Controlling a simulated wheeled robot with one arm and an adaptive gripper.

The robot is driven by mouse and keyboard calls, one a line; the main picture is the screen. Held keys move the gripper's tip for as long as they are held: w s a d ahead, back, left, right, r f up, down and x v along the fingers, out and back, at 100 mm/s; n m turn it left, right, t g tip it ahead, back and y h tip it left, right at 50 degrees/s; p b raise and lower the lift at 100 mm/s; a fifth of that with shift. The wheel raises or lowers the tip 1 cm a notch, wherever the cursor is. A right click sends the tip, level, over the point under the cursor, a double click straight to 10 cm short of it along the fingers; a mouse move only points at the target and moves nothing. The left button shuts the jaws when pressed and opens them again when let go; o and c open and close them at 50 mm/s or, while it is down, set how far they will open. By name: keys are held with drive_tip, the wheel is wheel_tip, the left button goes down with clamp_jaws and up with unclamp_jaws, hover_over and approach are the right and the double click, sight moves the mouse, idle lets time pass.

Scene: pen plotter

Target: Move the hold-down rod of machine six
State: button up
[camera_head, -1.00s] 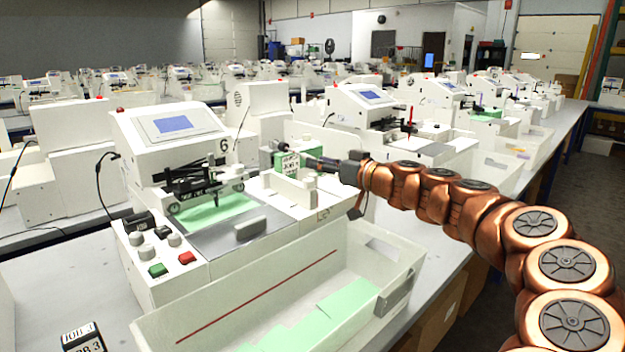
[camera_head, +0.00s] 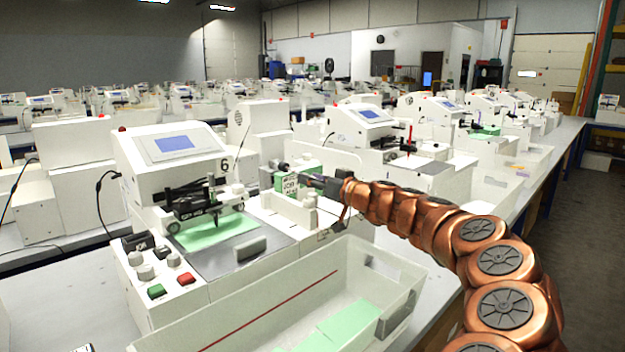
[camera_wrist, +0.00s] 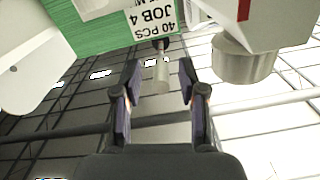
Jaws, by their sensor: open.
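Machine six (camera_head: 180,146), a white plotter with a blue screen and a "6" on its side, stands left of centre. Beside it on the right is a green block (camera_head: 265,180) with a "JOB 4" label; its label shows upside down in the wrist view (camera_wrist: 153,17). My gripper (camera_head: 312,182) is at the label's right side.
A thick grey cylinder (camera_wrist: 243,66) is close on the right in the wrist view. A white tray (camera_head: 395,290) with green sheets (camera_head: 340,325) stands in front of the machine. Neighbouring machines (camera_head: 375,135) crowd behind. An aisle (camera_head: 575,230) is clear at the right.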

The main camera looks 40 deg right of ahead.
clamp_jaws()
idle(0.4)
idle(0.4)
